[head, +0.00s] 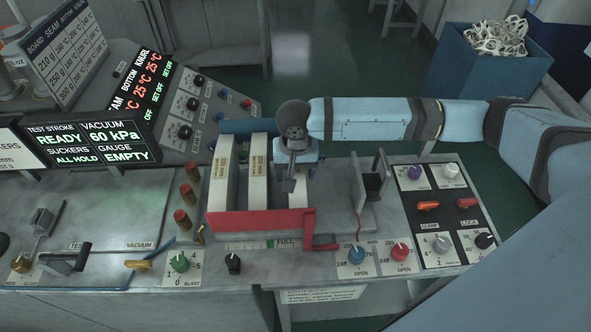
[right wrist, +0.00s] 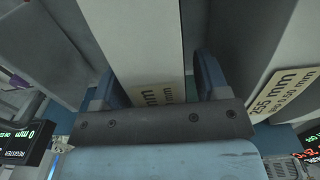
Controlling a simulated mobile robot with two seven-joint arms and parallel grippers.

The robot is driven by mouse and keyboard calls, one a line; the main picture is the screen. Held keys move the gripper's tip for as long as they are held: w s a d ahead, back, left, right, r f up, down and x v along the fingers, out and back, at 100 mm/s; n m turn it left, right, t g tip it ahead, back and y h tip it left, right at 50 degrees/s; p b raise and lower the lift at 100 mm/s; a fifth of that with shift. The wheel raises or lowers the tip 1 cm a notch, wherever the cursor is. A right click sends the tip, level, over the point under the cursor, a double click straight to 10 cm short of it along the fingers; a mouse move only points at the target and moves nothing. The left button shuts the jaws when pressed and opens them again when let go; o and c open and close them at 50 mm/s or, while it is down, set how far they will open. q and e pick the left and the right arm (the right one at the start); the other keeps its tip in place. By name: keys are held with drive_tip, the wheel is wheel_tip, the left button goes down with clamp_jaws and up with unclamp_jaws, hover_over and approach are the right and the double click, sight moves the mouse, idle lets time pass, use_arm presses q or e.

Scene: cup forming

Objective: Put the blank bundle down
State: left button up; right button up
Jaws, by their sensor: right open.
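Pale blank bundles stand side by side in the red-fronted tray (head: 255,223). The left bundle (head: 222,180) and the middle one (head: 258,175) show brown label strips on top. A third bundle (head: 298,198) at the tray's right end is partly hidden by my right gripper (head: 290,175), which points down over it. In the right wrist view, a labelled bundle (right wrist: 150,50) stands between the fingers of my right gripper (right wrist: 155,85), with a gap beside it. The gripper is open. My left gripper is out of view.
A metal bracket (head: 370,185) stands right of the tray, near a knob panel (head: 440,210). Brown cylinders (head: 187,195) stand left of it. A neighbouring bundle (right wrist: 285,75) with a "255 mm" label is close in the right wrist view. A blue bin (head: 485,75) is behind.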

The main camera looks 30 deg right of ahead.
wheel_tip(320, 180, up, 11)
drive_tip(key=shift+r+b, duration=0.1)
drive_tip(key=shift+b, duration=0.8)
drive_tip(key=shift+r, duration=0.5)
